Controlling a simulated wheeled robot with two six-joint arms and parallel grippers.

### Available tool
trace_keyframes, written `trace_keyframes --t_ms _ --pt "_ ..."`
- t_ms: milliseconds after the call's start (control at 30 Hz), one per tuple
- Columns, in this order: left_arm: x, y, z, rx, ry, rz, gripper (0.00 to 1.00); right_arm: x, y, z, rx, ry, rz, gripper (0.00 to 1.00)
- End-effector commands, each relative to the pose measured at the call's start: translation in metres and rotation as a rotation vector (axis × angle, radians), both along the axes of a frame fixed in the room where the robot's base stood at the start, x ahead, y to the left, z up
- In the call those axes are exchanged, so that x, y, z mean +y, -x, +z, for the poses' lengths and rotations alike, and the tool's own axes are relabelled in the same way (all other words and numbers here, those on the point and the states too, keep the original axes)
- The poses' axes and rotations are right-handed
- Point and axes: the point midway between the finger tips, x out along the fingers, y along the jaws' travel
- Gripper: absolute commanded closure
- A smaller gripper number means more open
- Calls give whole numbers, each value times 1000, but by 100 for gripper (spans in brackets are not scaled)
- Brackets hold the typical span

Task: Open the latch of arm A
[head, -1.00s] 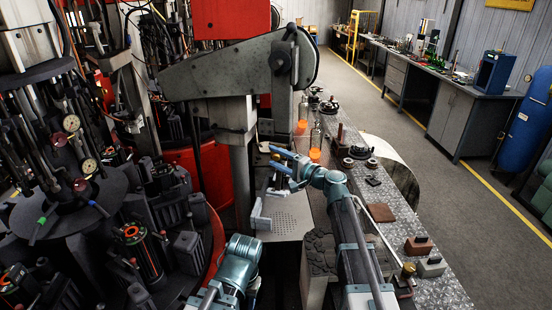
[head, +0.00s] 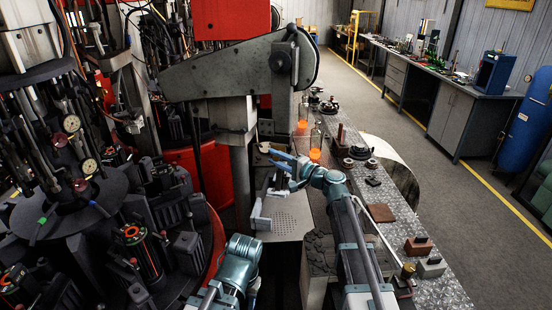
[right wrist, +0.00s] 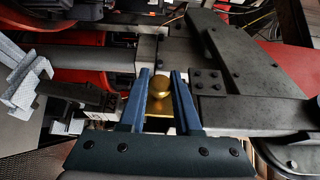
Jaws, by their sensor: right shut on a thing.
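My right gripper (head: 282,160) reaches in beside the column of the big grey machine arm (head: 230,70). In the right wrist view its two blue fingers (right wrist: 164,95) stand on either side of a round brass knob (right wrist: 159,85), and the gripper is shut on it. The knob sits near a dark plate with bolts (right wrist: 230,70). The knob is too small to make out in the head view. No label marks arm A, and I cannot tell the latch's position. My left arm (head: 240,262) shows at the bottom; its gripper is hidden.
A dark mould carousel (head: 130,235) with a red rim fills the left. The floor aisle (head: 400,120) beyond is clear.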

Motion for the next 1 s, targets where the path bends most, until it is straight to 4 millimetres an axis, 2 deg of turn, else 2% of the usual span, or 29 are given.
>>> trace_keyframes --t_ms 267,1000 --pt "0 0 24 0 1 4 52 2 5 10 130 -44 0 100" --pt "0 1 108 3 0 0 52 4 12 39 783 -279 -1 100"
